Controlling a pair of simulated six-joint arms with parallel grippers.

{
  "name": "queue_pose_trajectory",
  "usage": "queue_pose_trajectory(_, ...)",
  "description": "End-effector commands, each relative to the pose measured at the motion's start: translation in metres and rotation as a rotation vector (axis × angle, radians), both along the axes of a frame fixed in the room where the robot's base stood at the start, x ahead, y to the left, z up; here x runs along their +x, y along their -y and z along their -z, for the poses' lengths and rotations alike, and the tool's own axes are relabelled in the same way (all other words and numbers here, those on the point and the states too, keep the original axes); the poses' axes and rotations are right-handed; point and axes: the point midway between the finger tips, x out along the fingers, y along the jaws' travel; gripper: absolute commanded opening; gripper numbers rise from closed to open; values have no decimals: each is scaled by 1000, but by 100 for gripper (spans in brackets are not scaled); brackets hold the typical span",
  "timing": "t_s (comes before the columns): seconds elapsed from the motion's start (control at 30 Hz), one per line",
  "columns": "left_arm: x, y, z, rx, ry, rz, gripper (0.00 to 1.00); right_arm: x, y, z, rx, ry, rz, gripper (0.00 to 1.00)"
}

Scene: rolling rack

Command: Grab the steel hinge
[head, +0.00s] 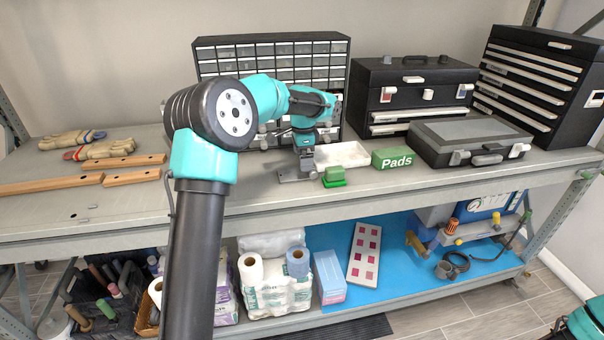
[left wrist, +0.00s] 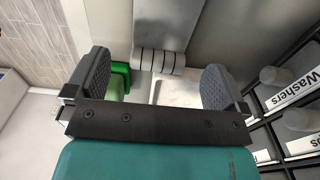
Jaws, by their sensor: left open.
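The steel hinge (head: 290,176) is on the front part of the rack's upper shelf, below my left gripper (head: 304,150). In the left wrist view the hinge (left wrist: 158,62) shows its banded knuckle and a grey leaf between the two dark finger pads. My left gripper (left wrist: 157,78) is open, with a pad on each side and a visible gap to the hinge. In the head view the gripper partly hides the hinge. My right gripper is not in view.
A green block (head: 334,177) stands close right of the hinge; it also shows beside the left pad in the wrist view (left wrist: 120,80). A white tray (head: 343,153) and green Pads box (head: 394,159) sit behind. A drawer cabinet (head: 335,60) stands at the back. Wooden strips (head: 132,176) lie left.

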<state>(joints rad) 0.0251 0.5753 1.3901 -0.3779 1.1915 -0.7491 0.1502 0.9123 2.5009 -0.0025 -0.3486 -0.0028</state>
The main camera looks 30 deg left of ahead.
Motion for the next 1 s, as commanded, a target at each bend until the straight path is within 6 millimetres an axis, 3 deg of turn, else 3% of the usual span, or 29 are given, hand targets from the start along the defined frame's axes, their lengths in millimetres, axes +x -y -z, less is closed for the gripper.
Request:
queue_pose_trajectory(0.4, 0, -3, 48, 0, -1, 0, 100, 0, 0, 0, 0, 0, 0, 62)
queue_pose_trajectory(0.9, 0, -3, 50, 0, -1, 0, 100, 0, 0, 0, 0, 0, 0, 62)
queue_pose_trajectory(1.0, 0, -3, 50, 0, -1, 0, 92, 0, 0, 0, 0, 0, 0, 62)
